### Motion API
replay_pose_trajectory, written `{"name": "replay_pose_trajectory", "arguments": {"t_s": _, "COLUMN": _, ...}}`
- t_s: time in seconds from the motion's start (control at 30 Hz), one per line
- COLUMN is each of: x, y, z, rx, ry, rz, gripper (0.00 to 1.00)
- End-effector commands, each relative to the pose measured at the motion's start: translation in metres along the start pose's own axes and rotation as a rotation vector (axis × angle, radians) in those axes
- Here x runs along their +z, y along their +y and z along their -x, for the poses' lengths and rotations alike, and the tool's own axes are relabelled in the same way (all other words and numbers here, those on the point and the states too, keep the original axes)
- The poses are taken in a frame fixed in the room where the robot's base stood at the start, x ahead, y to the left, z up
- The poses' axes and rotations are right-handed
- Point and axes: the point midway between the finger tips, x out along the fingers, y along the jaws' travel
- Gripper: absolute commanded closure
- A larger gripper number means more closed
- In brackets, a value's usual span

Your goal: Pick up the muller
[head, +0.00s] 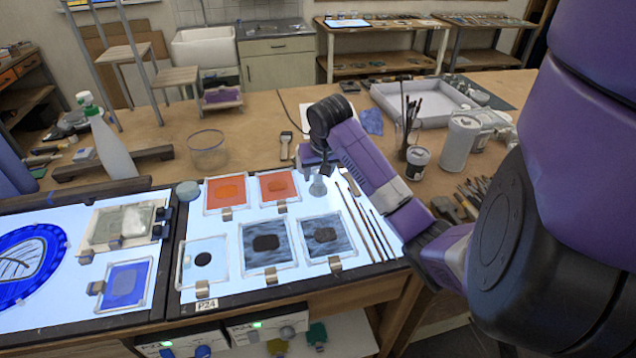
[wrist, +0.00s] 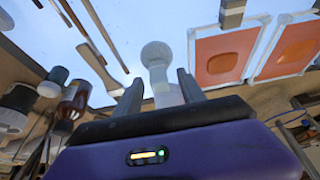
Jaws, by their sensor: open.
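The muller (head: 318,188) is a small pale, greyish glass piece on the lit panel, just right of the orange squares. In the wrist view the muller (wrist: 157,56) has a rounded end and a narrower neck. Its lower part in that picture lies between my two fingers. My gripper (head: 324,168) is above and close to the muller in the head view. In the wrist view my gripper (wrist: 160,88) is open, one finger on each side of the muller. I cannot tell whether either finger touches it.
Orange glass squares (head: 226,193) lie left of the muller, dark squares (head: 266,243) below. Thin brushes (head: 368,222) lie to its right. A jar of brushes (head: 408,130), a white container (head: 460,142) and a grey tray (head: 425,100) stand behind and right.

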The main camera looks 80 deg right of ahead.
Motion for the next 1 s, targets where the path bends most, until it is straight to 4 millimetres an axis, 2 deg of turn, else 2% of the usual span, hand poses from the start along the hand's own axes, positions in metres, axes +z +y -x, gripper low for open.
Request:
{"name": "replay_pose_trajectory", "arguments": {"t_s": 0.23, "x": 0.0004, "y": -0.0003, "z": -0.0024, "rx": 0.000, "ry": 0.000, "rz": 0.000, "gripper": 0.53}}
{"name": "replay_pose_trajectory", "arguments": {"t_s": 0.27, "x": 0.0004, "y": -0.0003, "z": -0.0024, "rx": 0.000, "ry": 0.000, "rz": 0.000, "gripper": 0.57}}
{"name": "replay_pose_trajectory", "arguments": {"t_s": 0.4, "x": 0.0003, "y": -0.0003, "z": -0.0022, "rx": 0.000, "ry": 0.000, "rz": 0.000, "gripper": 0.84}}
{"name": "replay_pose_trajectory", "arguments": {"t_s": 0.5, "x": 0.0003, "y": -0.0003, "z": -0.0021, "rx": 0.000, "ry": 0.000, "rz": 0.000, "gripper": 1.00}}
{"name": "replay_pose_trajectory", "arguments": {"t_s": 1.0, "x": -0.0027, "y": -0.0003, "z": 0.0029, "rx": 0.000, "ry": 0.003, "rz": 0.000, "gripper": 1.00}}
